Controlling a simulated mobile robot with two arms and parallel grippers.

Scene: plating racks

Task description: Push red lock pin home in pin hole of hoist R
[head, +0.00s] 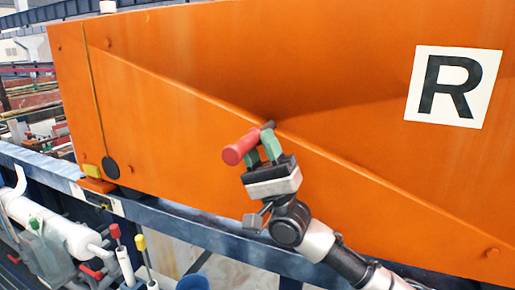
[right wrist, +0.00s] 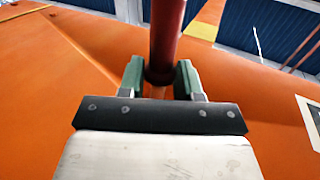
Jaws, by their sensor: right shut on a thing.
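The orange hoist (head: 170,100) fills most of the head view and carries a white plate with a black R (head: 450,87). My right gripper (head: 262,150), with green fingertips, is shut on the red lock pin (head: 238,150) in front of the hoist's face. The pin's thick red end points left and towards the camera; its dark end is towards the orange panel. I cannot tell whether that end touches the panel. In the right wrist view the red pin (right wrist: 167,35) stands between the green fingers (right wrist: 132,76). I cannot make out the pin hole for certain. My left gripper is not in view.
A blue rail (head: 180,210) runs below the hoist. A dark round disc (head: 111,168) and a yellow block (head: 91,171) sit at the hoist's lower left. White pipes (head: 60,230) and levers with red and yellow knobs (head: 139,242) stand at the lower left.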

